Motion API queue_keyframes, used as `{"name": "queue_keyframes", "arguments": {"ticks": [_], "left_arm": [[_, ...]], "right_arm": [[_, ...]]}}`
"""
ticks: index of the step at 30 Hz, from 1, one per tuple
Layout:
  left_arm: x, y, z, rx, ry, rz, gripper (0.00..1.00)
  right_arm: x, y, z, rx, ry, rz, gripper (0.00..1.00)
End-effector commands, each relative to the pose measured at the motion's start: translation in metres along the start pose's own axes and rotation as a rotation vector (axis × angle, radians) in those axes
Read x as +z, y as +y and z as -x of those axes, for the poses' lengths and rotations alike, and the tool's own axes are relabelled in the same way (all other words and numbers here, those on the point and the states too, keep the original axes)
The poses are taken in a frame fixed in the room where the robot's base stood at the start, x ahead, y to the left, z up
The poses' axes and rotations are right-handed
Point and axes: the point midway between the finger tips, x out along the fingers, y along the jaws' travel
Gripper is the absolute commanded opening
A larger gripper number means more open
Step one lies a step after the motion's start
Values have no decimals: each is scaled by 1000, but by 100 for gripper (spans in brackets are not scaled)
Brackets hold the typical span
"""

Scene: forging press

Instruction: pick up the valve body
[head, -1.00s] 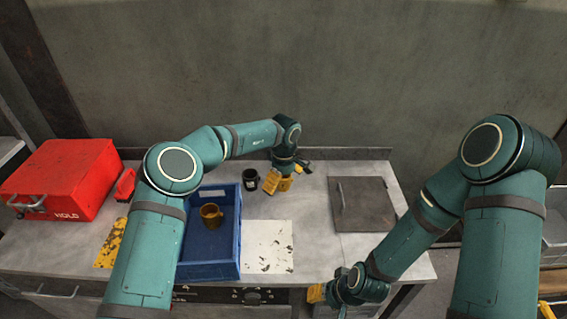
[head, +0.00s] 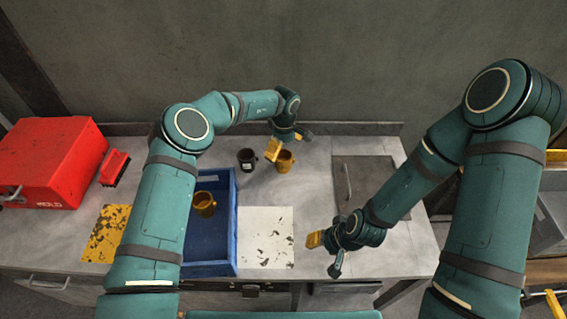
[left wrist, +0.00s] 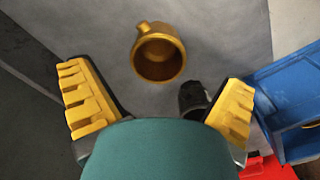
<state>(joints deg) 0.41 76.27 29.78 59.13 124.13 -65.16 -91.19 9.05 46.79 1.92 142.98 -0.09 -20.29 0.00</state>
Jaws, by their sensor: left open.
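The valve body appears to be the brass-coloured, cup-shaped piece (head: 285,161) standing on the grey bench, right of a black cup. In the left wrist view the valve body (left wrist: 160,52) shows its round open mouth and a small side lug, beyond the fingertips. My left gripper (head: 279,146) is over it with yellow fingers, partly covering it in the head view.
The black cup (head: 246,159) stands close to the left. A blue bin (head: 232,225) holds a similar brass-coloured piece (head: 204,204). A white worn sheet (head: 265,237), a red box (head: 50,160) and a grey plate with a handle (head: 365,185) are around. Bench space right of the valve body is clear.

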Motion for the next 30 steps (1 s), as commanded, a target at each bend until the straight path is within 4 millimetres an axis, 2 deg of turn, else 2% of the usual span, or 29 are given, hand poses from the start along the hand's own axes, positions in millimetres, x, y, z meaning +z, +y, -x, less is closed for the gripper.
{"name": "queue_keyframes", "arguments": {"ticks": [11,19,27,29,30], "left_arm": [[-1,0,-28,-1,1,-1,100],[-2,1,-61,1,1,0,100],[-2,1,-61,2,1,1,100],[-2,1,-61,2,1,0,82],[-2,1,-61,2,1,0,68]], "right_arm": [[1,2,-6,0,1,-1,47],[4,11,-29,2,2,-4,47],[4,11,-28,3,3,-4,47],[4,11,-28,3,4,-4,47],[4,11,-28,3,4,-4,47]]}}
